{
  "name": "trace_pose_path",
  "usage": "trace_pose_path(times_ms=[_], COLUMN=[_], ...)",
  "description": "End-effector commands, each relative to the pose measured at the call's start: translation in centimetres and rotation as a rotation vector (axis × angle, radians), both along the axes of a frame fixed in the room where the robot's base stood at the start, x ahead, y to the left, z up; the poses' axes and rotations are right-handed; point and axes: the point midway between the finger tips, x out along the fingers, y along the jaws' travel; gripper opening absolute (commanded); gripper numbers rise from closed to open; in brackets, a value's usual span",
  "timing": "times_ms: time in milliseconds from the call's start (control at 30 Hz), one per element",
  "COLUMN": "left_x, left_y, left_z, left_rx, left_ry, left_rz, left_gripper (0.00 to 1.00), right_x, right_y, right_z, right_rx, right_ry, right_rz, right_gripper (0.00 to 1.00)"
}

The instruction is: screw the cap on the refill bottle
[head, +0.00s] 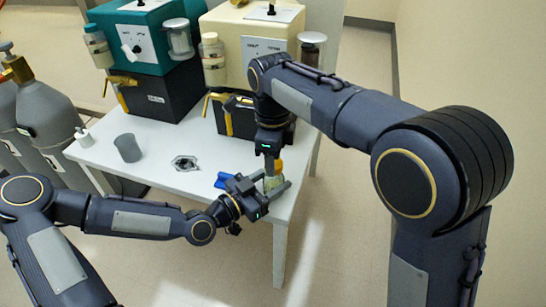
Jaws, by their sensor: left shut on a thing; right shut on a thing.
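The refill bottle (271,183), small and pale greenish, stands near the table's right front edge. My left gripper (272,190) reaches in from the left and is shut on it low down. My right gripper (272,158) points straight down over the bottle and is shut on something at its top. A yellowish patch (280,167) shows there, probably the cap. The fingers hide most of the cap and bottle neck, so I cannot tell whether the cap is seated.
The white table (225,187) holds a grey cup (127,148), a small white bottle (84,136) and a dark-centred fitting (185,162). A blue object (222,180) lies beside my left gripper. Teal (146,38) and cream (240,35) machines stand behind. Grey gas cylinders (50,115) stand at left.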

Motion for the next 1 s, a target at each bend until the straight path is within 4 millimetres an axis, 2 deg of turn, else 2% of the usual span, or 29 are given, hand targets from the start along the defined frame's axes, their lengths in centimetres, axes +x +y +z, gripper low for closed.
trace_pose_path(times_ms=[200, 300, 500, 867, 900, 1000], left_x=[-0.03, -0.03, -0.02, 0.02, 0.02, 0.01], left_y=[-0.03, -0.03, -0.02, 0.00, 0.00, 0.00], left_z=[0.00, 0.00, 0.02, 0.03, 0.03, 0.02], left_rx=[0.000, 0.001, 0.000, -0.001, -0.001, -0.001], left_ry=[0.000, -0.001, -0.001, -0.001, -0.001, -0.001], left_rz=[-0.001, -0.001, -0.001, 0.000, 0.001, 0.000], left_gripper=[0.00, 0.00, 0.00, 0.00, 0.00, 0.00], right_x=[0.09, -0.05, 0.01, 0.06, 0.07, 0.07], right_y=[0.03, -0.04, -0.11, -0.11, -0.12, -0.13], right_z=[-0.08, -0.57, -0.30, -0.06, -0.05, -0.04], right_rx=[-0.004, -0.018, -0.008, 0.000, 0.000, 0.000], right_ry=[-0.002, 0.008, 0.004, 0.002, 0.002, 0.002], right_rz=[-0.652, -0.848, -1.003, -1.025, -1.024, -1.024], right_gripper=[0.17, 0.17, 0.17, 0.17, 0.43, 0.56])
